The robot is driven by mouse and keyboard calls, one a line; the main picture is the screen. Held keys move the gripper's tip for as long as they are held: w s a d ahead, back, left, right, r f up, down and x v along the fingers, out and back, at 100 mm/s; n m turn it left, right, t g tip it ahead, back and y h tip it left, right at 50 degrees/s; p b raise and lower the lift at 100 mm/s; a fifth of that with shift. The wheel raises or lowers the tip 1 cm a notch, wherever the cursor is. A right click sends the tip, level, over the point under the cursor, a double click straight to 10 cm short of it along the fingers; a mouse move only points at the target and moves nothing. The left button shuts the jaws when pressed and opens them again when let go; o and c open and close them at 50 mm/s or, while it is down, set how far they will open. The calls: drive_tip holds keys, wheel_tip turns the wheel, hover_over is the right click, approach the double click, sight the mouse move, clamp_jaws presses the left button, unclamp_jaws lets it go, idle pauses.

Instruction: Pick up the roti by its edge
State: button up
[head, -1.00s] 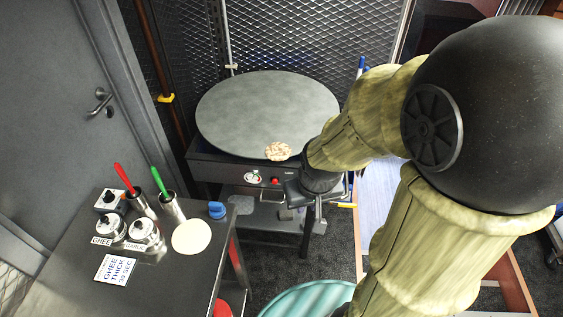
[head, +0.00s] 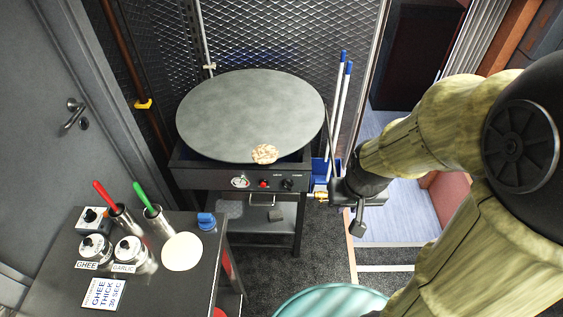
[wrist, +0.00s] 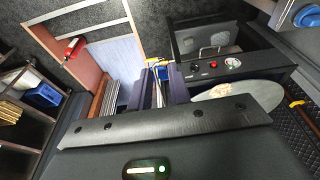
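The roti (head: 264,154), a small browned, blotchy disc, lies flat near the front edge of the big round grey griddle (head: 240,105) in the head view. A plain pale disc (head: 182,251) lies on the dark side table. My gripper (head: 357,228) hangs to the right of the griddle's stand, apart from the roti and pointing down. No held object shows at it. Its finger gap cannot be made out.
The side table (head: 150,290) holds ghee and garlic pots (head: 95,248), red- and green-handled tools in metal cups, and a blue-topped item (head: 207,221). Blue-ended poles (head: 343,95) stand right of the griddle. A teal round top (head: 330,300) is at the front. Dark floor lies between.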

idle(0.3)
drive_tip(key=w+a+f+m+t+y+b, duration=0.2)
drive_tip(key=w+a+f+m+t+b, duration=0.1)
drive_tip(key=w+a+f+m+t, duration=0.4)
drive_tip(key=w+a+f+m+t+y+b, duration=0.3)
drive_tip(key=w+a+f+m+t, duration=0.4)
drive_tip(key=w+f, duration=0.6)
drive_tip(key=shift+w+a+f+m+t+b, duration=0.25)
drive_tip(key=shift+a+f+m+t+b, duration=0.15)
drive_tip(key=shift+a+f+b, duration=0.35)
drive_tip(key=shift+w+a, duration=0.1)
